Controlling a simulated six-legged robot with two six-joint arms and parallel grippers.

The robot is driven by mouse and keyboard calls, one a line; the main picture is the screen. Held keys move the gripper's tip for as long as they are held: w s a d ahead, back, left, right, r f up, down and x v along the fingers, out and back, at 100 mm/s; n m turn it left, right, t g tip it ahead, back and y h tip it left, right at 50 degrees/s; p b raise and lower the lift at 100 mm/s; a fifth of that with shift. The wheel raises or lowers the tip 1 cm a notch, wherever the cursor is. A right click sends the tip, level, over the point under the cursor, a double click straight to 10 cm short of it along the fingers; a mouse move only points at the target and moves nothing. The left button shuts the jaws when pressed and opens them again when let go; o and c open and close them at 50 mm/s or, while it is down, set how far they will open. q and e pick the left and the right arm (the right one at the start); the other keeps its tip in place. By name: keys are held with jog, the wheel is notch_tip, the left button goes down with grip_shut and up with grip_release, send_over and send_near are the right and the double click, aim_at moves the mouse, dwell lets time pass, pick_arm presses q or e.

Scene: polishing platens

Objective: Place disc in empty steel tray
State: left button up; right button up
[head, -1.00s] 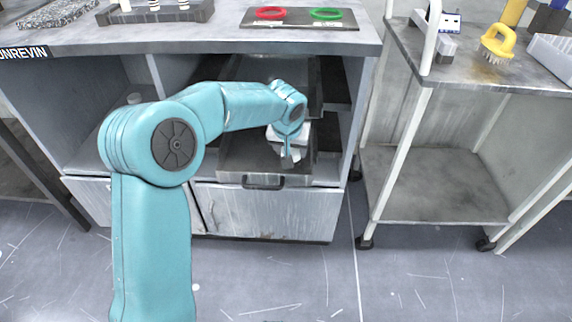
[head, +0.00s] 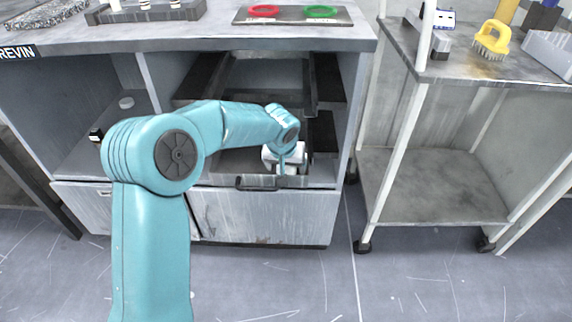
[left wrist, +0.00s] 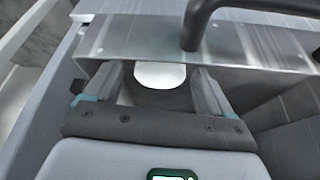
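A pale rounded piece, seemingly the disc (left wrist: 160,75), shows between the fingertips in the left wrist view. My left gripper (head: 290,166) is inside the lower pulled-out steel tray (head: 258,184), above or near its floor. In the left wrist view my left gripper (left wrist: 158,85) points toward the tray's metal front (left wrist: 130,35). One finger lies on each side of the disc; whether they press on it cannot be told. The disc is hidden in the head view. Another steel tray (head: 268,98) sits higher in the cabinet. My right gripper is not in view.
The tray's dark handle (head: 258,184) faces the front. The worktop above holds a plate with a red ring (head: 264,11) and a green ring (head: 321,12). A cart (head: 430,185) with a yellow brush (head: 492,38) stands at the right. Open floor lies in front.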

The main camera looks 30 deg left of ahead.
pick_arm(q)
jog(key=shift+r, duration=0.15)
jog(key=p+v, duration=0.4)
jog(key=v, duration=0.8)
jog(key=shift+s, duration=0.2)
